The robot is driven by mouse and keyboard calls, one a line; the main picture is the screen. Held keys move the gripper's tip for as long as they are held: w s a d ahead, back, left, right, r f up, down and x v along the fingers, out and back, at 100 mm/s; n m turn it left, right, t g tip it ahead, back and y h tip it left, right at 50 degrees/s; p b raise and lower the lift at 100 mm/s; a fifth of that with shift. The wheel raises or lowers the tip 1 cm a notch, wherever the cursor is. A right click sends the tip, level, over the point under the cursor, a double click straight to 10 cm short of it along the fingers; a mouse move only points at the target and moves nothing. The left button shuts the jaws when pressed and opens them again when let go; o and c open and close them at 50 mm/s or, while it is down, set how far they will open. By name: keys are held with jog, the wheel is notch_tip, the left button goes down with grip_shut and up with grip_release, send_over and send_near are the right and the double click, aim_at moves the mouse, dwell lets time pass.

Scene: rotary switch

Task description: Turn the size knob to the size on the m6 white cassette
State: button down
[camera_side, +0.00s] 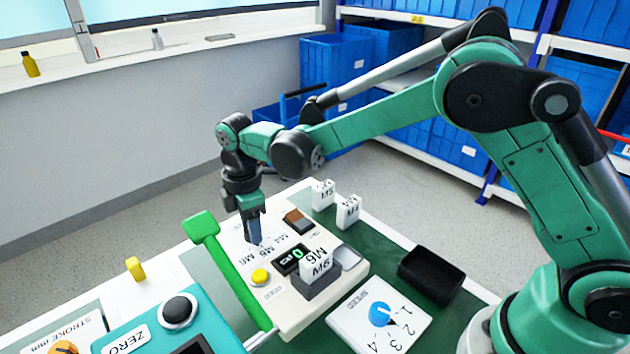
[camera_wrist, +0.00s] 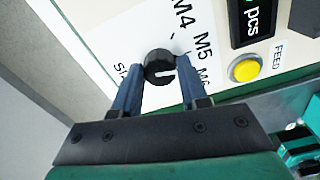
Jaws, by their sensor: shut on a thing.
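The size knob (camera_wrist: 158,62) is a round black knob with a pale slot, seen in the wrist view on the cream panel beside the printed M4, M5 and M6. My gripper (camera_wrist: 157,70) is shut on it, one finger on each side. The slot faces right, roughly toward the M6 print (camera_wrist: 203,76); its exact angle is unclear. In the side view my gripper (camera_side: 254,240) points down at the panel and hides most of the knob. The white M6 cassette (camera_side: 316,263) stands in a dark holder on the cream machine (camera_side: 295,322).
White M5 (camera_side: 323,194) and M4 (camera_side: 348,211) cassettes stand behind. A yellow feed button (camera_side: 260,277) and green lever (camera_side: 230,265) are near my gripper. A blue speed knob (camera_side: 380,313), black tray (camera_side: 431,275) and teal box (camera_side: 150,325) are around.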

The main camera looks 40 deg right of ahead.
jog(key=m, duration=0.6)
jog(key=shift+m, duration=0.4)
dwell(0.3)
jog(key=shift+c, duration=2.3)
grip_release()
jog(key=shift+r, duration=0.1)
jog(key=shift+r, duration=2.75)
